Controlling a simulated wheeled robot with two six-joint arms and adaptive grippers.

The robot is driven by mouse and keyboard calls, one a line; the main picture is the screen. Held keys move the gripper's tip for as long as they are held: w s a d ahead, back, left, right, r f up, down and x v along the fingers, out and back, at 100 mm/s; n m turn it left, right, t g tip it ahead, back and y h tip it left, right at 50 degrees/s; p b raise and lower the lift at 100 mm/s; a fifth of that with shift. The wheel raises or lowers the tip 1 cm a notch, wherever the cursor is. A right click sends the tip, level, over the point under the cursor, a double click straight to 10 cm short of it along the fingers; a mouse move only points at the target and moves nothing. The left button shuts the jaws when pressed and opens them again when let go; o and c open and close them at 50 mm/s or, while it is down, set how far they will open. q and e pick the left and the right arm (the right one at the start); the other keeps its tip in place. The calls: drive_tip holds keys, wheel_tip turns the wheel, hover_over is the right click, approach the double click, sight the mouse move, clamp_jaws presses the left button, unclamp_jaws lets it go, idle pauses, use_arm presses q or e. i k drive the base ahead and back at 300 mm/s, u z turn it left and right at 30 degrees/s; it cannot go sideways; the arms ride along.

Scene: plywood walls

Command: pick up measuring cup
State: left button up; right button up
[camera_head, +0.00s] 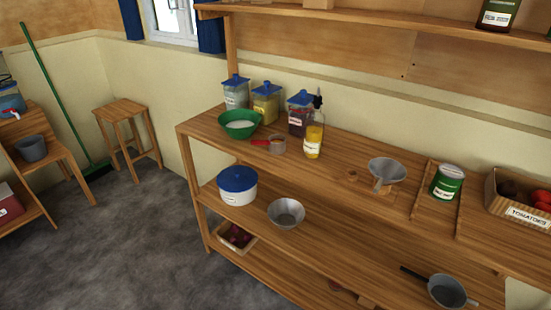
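A small metal measuring cup (278,146) with a red handle stands on the upper shelf of the wooden rack, near its front edge. Its handle points left. A green bowl (239,124) with white contents stands just behind and left of it. A bottle of yellow liquid (314,138) stands to its right. Neither of my grippers is in view.
Blue-lidded jars (266,102) stand behind the cup. A funnel (386,173), a green can (447,182) and a tomato crate (515,200) are farther right on the wooden rack (345,180). A stool (122,112) stands left; the grey floor before the rack is clear.

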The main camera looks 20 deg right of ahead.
sight(268, 144)
drive_tip(key=z, duration=0.05)
drive_tip(key=k, duration=0.9)
drive_tip(key=u, duration=0.85)
drive_tip(key=i, duration=1)
drive_tip(key=u, duration=0.4)
drive_tip(key=i, duration=1)
drive_tip(key=z, duration=1.15)
drive_tip(key=i, duration=0.75)
drive_tip(key=z, duration=0.7)
